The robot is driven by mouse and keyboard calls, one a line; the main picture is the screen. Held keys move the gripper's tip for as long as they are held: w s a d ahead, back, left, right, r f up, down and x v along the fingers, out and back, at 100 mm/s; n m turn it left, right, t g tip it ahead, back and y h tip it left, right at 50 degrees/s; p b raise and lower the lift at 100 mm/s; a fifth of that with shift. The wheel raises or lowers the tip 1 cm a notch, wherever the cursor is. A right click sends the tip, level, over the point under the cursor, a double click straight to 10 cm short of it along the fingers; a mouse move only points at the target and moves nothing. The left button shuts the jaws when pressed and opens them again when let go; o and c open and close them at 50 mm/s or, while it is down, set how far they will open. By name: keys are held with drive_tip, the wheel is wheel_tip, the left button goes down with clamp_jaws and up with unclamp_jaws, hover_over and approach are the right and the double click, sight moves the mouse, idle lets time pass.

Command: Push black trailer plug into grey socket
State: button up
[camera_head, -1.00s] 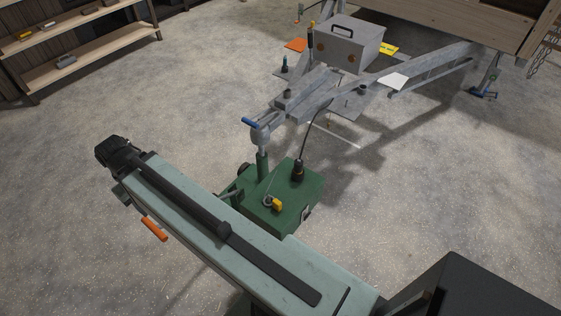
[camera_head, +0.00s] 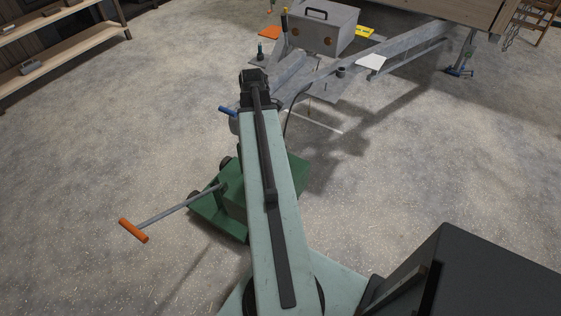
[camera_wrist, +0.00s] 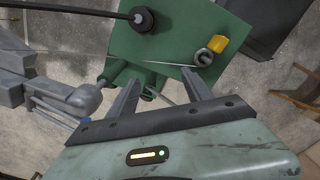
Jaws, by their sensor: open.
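The black trailer plug (camera_wrist: 141,18) stands on the green box (camera_wrist: 160,45) near the top of the wrist view, with a black cable running off to the left. The grey socket (camera_wrist: 203,58) is on the same box, right of the plug, with its yellow lid (camera_wrist: 220,45) beside it. My gripper (camera_wrist: 160,93) is open and empty, with its two fingers apart over the near edge of the box. The plug and the socket both lie beyond the fingertips. In the head view my arm covers the plug and socket; only part of the green box (camera_head: 293,180) shows.
A green cart handle with an orange grip (camera_head: 133,230) sticks out left of the box. A shelf (camera_head: 62,55) stands at the far left. The floor to the right is open.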

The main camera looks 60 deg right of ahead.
drive_tip(key=shift+n, duration=0.8)
drive_tip(key=s+d, duration=0.4)
drive_tip(key=s, duration=0.1)
drive_tip(key=s+d+f, duration=0.1)
drive_tip(key=s+d, duration=0.1)
drive_tip(key=shift+s+d+f+b, duration=0.1)
drive_tip(key=shift+s+b, duration=0.1)
drive_tip(key=shift+b, duration=0.1)
drive_tip(key=f+b, duration=0.5)
drive_tip(key=w+f+b, duration=0.1)
drive_tip(key=f+b, duration=0.2)
drive_tip(key=shift+r, duration=0.15)
clamp_jaws()
